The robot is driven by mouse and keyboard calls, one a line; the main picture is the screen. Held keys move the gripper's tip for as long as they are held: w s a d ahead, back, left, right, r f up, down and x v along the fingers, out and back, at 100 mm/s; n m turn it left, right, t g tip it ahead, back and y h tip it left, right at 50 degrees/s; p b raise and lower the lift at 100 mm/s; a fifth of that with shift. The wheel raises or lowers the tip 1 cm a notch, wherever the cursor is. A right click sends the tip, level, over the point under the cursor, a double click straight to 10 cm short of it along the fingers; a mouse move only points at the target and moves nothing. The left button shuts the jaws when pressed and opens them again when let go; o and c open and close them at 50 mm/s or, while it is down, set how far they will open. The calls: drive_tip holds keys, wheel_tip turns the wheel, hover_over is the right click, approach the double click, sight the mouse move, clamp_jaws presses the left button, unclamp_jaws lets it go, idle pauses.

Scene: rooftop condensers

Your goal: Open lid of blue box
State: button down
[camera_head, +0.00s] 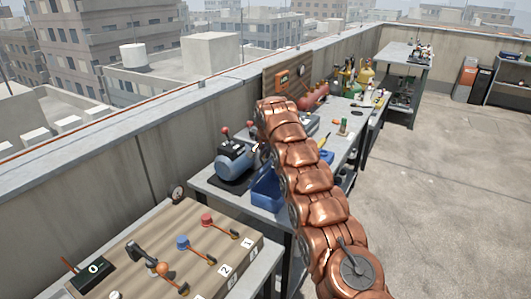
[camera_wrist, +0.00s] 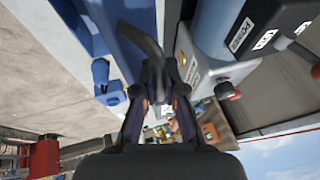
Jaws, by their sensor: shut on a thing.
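The blue box (camera_head: 268,191) stands on the workbench in the head view, partly hidden behind my copper arm. In the wrist view a long blue surface (camera_wrist: 122,45) runs at the upper left and appears to be part of this box. A dark curved handle (camera_wrist: 142,38) crosses in front of it. My gripper (camera_wrist: 160,72) is shut on the lower end of this handle, between its two dark fingers. The head view does not show the fingers clearly. How far the lid stands open cannot be told.
A blue-grey machine (camera_head: 235,160) with red-knobbed levers stands left of the box; its labelled housing (camera_wrist: 235,30) is close right of my gripper. A wooden lever panel (camera_head: 150,255) is in front. Tools and cylinders (camera_head: 360,75) crowd the bench behind. The floor at right is clear.

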idle(0.7)
drive_tip(key=c, duration=1.5)
unclamp_jaws()
drive_tip(key=shift+r, duration=0.1)
drive_tip(key=shift+b+v, duration=0.85)
drive_tip(key=shift+v, duration=2.1)
drive_tip(key=shift+d+v, duration=0.2)
drive_tip(key=shift+v, duration=1.3)
drive_tip(key=shift+s, duration=0.2)
drive_tip(key=v, duration=1.2)
